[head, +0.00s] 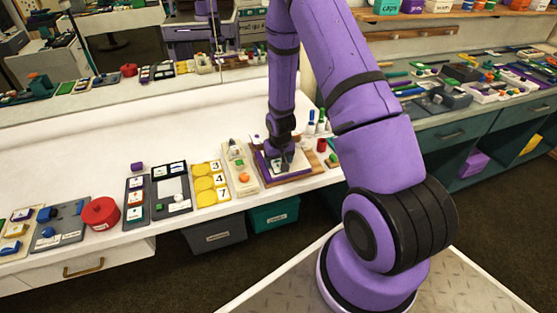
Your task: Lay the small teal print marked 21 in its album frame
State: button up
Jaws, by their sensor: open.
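My gripper (284,164) is at the end of my arm, pointing down over a white page with a purple edge on a wooden board (306,177). It is open, and its fingertips are low over the page. Whether they touch anything there is too small to tell. Something small and dark shows near the fingertips, but I cannot make out a teal print or a number 21. The purple-edged page may be the album; its frames are partly hidden by my gripper.
A small red cylinder (322,145) stands right.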

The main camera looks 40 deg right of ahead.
jog(key=shift+w+a, duration=0.1)
jog(key=shift+a, duration=0.25)
jog(key=shift+r, duration=0.2)
notch_tip(320, 180, up, 10)
jog(key=s, duration=0.1)
jog(key=shift+s+r, duration=0.15)
jog(key=shift+s, duration=0.15)
dwell(0.4)
jog(key=s+a+r+t, duration=0.1)
jog(key=s+a+r, duration=0.1)
jog(key=r, duration=0.6)
jog(key=s+a+r+n, duration=0.1)
jog(key=s+a+r, duration=0.1)
jog(key=r, duration=0.6)
jog(key=s+a+r+t, duration=0.1)
jog(key=s+a+r, duration=0.15)
jog(key=r, duration=0.55)
jog(key=s+a+r+n, duration=0.1)
jog(key=s+a+r, duration=0.2)
jog(key=s+r, duration=0.3)
jog(key=s+a+r+n+t, duration=0.1)
jog(key=s+a+r, duration=0.2)
jog(key=s, duration=0.9)
notch_tip(320, 180, up, 3)
jog(key=shift+s+a+r+t+y, duration=0.15)
jog(key=shift+s+t+y, duration=0.15)
